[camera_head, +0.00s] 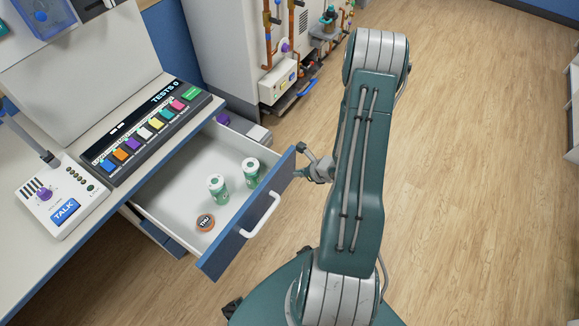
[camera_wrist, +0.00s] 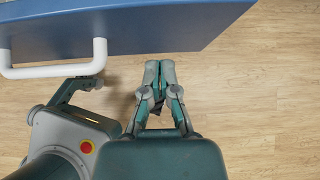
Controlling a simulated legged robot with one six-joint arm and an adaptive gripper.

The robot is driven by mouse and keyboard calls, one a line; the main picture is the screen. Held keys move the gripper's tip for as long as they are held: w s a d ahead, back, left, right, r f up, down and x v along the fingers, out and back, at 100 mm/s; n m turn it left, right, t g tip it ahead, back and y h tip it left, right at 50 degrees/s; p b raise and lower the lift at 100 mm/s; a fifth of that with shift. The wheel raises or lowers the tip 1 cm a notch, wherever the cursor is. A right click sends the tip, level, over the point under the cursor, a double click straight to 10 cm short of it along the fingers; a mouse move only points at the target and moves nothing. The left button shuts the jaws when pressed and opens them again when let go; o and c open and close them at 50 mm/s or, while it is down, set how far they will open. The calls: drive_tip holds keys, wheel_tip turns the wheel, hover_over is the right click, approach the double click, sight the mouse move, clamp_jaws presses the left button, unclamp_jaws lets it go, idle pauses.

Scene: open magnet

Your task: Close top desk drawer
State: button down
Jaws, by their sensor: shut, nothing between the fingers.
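The top desk drawer (camera_head: 185,181) is pulled out of the desk. Its blue front (camera_head: 218,257) carries a white handle (camera_head: 262,217). In the wrist view the blue drawer front (camera_wrist: 185,25) spans the top, with the white handle (camera_wrist: 98,55) at the left. My gripper (camera_head: 304,160) is by the far right end of the drawer front, outside the drawer. In the wrist view my gripper (camera_wrist: 159,66) has its fingers together and empty, at or very near the lower edge of the front. I cannot tell whether it touches.
A button panel (camera_head: 150,133) and a talk box (camera_head: 62,197) sit on the desk. A pipe-covered cabinet (camera_head: 235,45) stands behind. The wooden floor (camera_head: 470,150) at right is clear.

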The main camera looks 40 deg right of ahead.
sight(283, 167)
drive_tip(key=shift+w+a+r, duration=0.1)
drive_tip(key=shift+w+a, duration=0.25)
drive_tip(key=shift+w, duration=0.5)
drive_tip(key=shift+w+a+r, duration=0.1)
drive_tip(key=shift+w+a, duration=0.2)
drive_tip(key=shift+w, duration=0.55)
drive_tip(key=shift+w, duration=0.15)
